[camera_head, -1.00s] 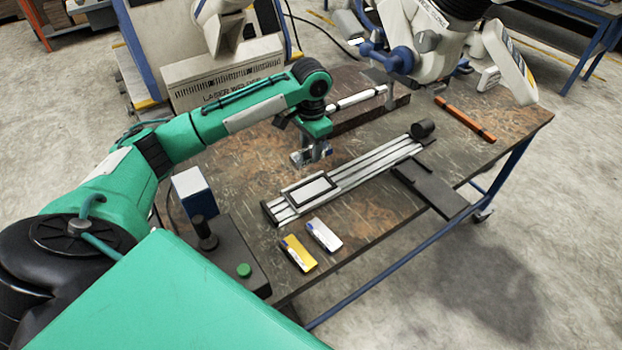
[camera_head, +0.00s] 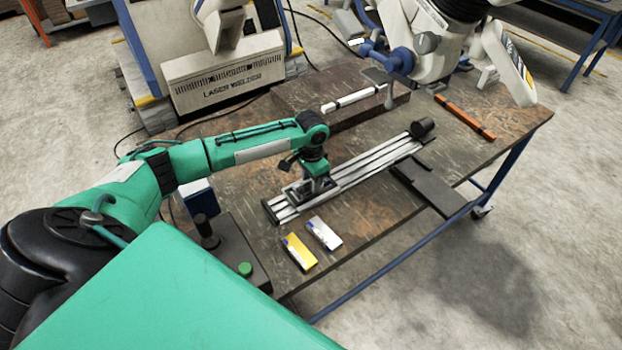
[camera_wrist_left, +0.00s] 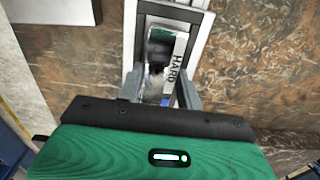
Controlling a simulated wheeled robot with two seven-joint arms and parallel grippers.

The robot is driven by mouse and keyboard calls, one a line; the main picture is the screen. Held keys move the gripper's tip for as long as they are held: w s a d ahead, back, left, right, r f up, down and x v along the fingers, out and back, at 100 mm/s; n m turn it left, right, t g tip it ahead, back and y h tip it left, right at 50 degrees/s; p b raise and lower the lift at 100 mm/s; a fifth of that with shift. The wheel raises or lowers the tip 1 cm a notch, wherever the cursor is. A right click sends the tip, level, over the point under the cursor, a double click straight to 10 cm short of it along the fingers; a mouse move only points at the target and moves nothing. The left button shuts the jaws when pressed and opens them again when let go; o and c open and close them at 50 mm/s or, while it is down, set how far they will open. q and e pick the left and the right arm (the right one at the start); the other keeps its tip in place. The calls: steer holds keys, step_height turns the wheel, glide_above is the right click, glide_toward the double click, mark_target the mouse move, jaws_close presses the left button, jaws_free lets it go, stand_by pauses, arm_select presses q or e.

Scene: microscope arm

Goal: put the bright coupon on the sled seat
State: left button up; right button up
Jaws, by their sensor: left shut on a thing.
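My left gripper (camera_head: 311,190) is over the near-left end of the silver rail sled (camera_head: 372,163), where the framed seat is; the arm hides most of the seat in the head view. In the left wrist view the gripper (camera_wrist_left: 158,88) is shut on a shiny, mirror-like coupon (camera_wrist_left: 160,52) with a white "HARD" label and a blue patch. The coupon lies within the outline of the dark seat frame (camera_wrist_left: 143,22). I cannot tell whether it touches the seat floor. My right gripper is not in view.
A yellow card (camera_head: 299,252) and a white card (camera_head: 324,233) lie in front of the sled. A control box with a green button (camera_head: 245,269) is at the near left. A black plate (camera_head: 432,190) is right of the sled. An orange bar (camera_head: 465,117) lies farther back.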

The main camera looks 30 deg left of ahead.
arm_select(q)
steer(key=o, duration=1.2)
steer(key=shift+o, duration=0.2)
step_height(320, 180, up, 12)
steer(key=b, duration=0.1)
